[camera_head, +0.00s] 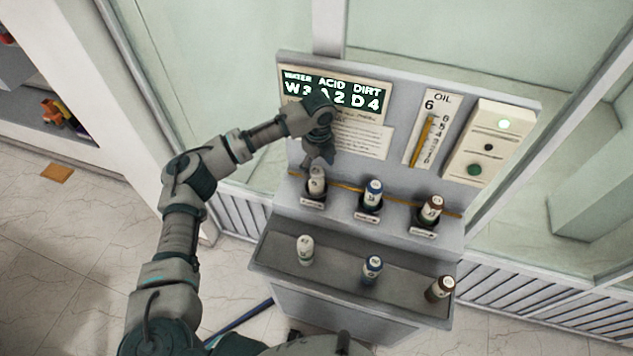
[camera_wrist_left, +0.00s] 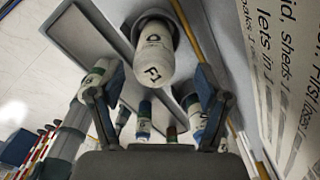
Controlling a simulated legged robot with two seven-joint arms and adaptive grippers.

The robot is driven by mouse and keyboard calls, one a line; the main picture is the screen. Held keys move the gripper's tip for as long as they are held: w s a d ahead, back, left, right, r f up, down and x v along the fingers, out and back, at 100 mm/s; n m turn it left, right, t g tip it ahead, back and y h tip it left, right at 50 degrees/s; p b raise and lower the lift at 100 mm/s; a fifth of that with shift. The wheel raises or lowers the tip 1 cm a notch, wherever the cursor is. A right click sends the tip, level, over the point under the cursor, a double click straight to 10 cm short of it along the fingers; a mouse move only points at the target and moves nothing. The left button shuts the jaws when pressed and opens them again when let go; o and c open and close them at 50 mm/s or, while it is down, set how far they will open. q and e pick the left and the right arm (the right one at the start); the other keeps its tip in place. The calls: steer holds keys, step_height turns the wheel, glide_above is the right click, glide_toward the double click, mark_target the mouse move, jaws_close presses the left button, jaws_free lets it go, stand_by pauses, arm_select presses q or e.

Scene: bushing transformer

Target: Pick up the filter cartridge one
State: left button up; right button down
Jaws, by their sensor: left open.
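A white cartridge (camera_head: 317,180) stands in the left holder of the console's upper shelf. In the left wrist view the white cartridge (camera_wrist_left: 153,62) shows a dark symbol and lies between the spread fingers, with gaps on both sides. My left gripper (camera_head: 318,158) is open just above it and partly covers its top. A blue-topped cartridge (camera_head: 373,194) and a brown-topped one (camera_head: 432,209) stand in the other upper holders. On the lower shelf are a white cartridge (camera_head: 305,249), a blue-topped one (camera_head: 372,268) and a brown-topped one (camera_head: 440,288). My right gripper is not in view.
The console's back panel carries a display (camera_head: 359,97) reading water, acid and dirt, partly hidden by my arm. To its right are an oil gauge (camera_head: 428,130) and a light panel (camera_head: 488,143). A yellow line (camera_head: 345,184) runs behind the upper holders.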

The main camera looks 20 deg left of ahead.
mark_target(316, 183)
arm_select(q)
steer(key=f, duration=0.2)
steer(key=f+p, duration=0.1)
steer(key=f, duration=0.2)
steer(key=shift+s+a, duration=0.2)
steer(key=shift+r, duration=0.1)
steer(key=c, duration=1.4)
